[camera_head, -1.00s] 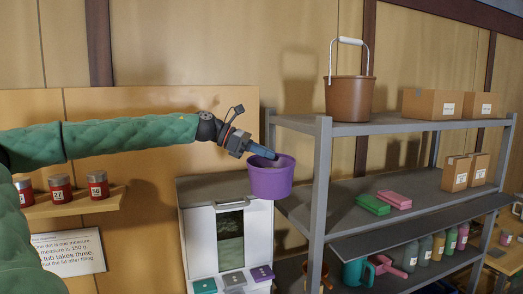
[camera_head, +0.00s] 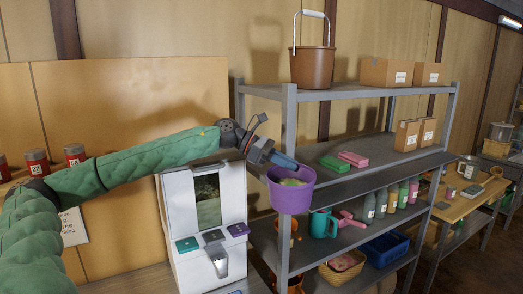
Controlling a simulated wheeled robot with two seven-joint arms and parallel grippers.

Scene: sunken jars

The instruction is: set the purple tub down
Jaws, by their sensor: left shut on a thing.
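The purple tub (camera_head: 291,195) hangs upright from my left gripper (camera_head: 284,161), whose fingers are shut on its rim. Something pale yellow-green shows inside the tub. The tub is in the air in front of the left end post of the grey shelf rack (camera_head: 284,225), right of the white machine (camera_head: 180,215). Whether it touches the rack cannot be told. My right gripper is not in view.
A brown bucket (camera_head: 312,67) stands on the top shelf. Green and pink packs (camera_head: 352,158) lie on the middle shelf. A teal jug (camera_head: 322,224) and several bottles stand below. A wooden table (camera_head: 462,195) is at the right.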

